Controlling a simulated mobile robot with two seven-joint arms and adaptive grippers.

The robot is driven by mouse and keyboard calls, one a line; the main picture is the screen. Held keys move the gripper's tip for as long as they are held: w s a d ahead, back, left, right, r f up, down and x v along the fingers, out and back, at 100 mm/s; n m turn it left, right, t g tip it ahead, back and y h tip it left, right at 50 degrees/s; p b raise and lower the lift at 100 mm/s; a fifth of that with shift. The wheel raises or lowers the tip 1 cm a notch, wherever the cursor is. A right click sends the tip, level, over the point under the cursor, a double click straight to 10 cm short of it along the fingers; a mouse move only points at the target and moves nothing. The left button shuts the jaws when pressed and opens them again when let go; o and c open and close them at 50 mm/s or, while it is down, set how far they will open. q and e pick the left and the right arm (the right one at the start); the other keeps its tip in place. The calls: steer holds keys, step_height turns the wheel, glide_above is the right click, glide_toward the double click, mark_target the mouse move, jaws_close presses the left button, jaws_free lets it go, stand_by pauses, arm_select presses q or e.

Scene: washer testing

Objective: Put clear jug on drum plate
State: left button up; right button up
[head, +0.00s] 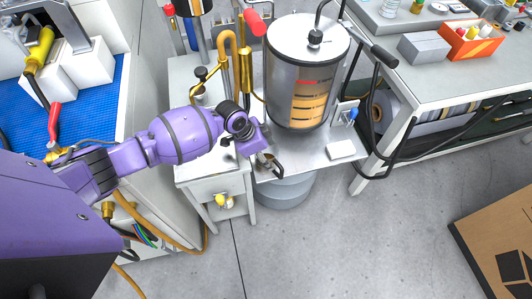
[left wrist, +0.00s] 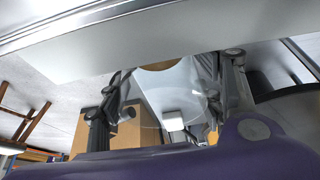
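My left gripper (head: 270,163) is low at the left front part of a metal plate (head: 313,153), beneath and in front of a large steel drum with an orange label (head: 300,75). In the left wrist view its two dark fingers (left wrist: 168,105) stand wide apart. A pale, see-through-looking shape (left wrist: 172,92) shows between them; I cannot tell whether it is the clear jug or whether the fingers touch it. No clear jug can be made out with certainty in the head view. I cannot tell for sure which surface is the drum plate. My right gripper is not in view.
A grey drum (head: 285,191) stands on the floor under the metal plate. A white cabinet (head: 208,165) is to the left. A workbench (head: 425,80) with an orange box (head: 470,42) is to the right. A cardboard box (head: 500,250) lies at lower right; the middle floor is clear.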

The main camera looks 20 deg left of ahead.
arm_select(q)
steer(key=o, duration=0.3)
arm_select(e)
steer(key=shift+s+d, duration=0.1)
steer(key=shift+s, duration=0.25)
arm_select(q)
steer(key=shift+r, duration=0.1)
steer(key=shift+r, duration=0.3)
steer(key=p+v, duration=0.1)
steer(key=v, duration=1)
steer(key=shift+r+p, duration=0.3)
steer(key=shift+p, duration=0.05)
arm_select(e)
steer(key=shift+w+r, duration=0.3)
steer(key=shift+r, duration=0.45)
arm_select(q)
steer(key=shift+s, duration=0.1)
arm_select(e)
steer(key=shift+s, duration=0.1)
